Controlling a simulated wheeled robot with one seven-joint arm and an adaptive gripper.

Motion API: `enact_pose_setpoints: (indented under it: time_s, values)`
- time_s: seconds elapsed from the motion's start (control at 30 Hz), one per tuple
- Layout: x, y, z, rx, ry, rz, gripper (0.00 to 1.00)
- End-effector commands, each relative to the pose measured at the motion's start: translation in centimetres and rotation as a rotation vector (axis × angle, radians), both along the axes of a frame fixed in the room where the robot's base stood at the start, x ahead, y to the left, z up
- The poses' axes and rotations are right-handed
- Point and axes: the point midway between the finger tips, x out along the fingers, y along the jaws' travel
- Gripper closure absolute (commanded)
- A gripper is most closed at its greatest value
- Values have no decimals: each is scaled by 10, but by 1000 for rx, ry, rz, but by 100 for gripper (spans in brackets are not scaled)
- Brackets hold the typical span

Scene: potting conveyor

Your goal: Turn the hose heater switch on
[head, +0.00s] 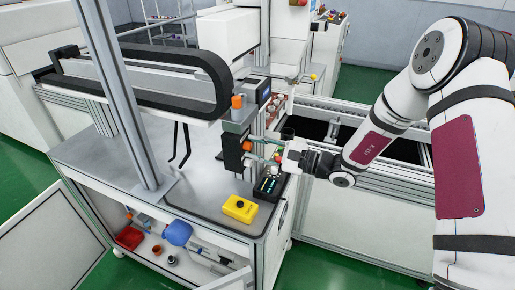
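My arm reaches in from the right, and my gripper (279,157) is at the front right corner of the grey machine table. Its fingers are too small to tell whether they are open or shut. It is beside a black upright unit (233,152) with orange parts, above a black control box (267,187) with small lit buttons. I cannot tell whether it touches either. No label marks the hose heater switch, and I cannot tell which control it is. A small display unit (264,95) is above the black unit.
A yellow box (240,208) with a dark button sits on the table (205,195), left of the control box. A grey post (118,95) and a black cable chain (215,80) stand to the left. A conveyor frame (345,205) lies to the right. The open lower cabinet holds a red tray (129,238).

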Motion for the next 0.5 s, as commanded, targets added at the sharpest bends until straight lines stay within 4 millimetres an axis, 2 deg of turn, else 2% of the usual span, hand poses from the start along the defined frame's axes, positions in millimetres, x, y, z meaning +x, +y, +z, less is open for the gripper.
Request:
enact_pose_setpoints:
  time_s: [0.07,0.17,0.2,0.5]
  values:
    - [0,0,0,0,0,0,73]
    - [0,0,0,0,0,0,96]
    - [0,0,0,0,0,0,100]
    - [0,-1,0,7,18,-1,100]
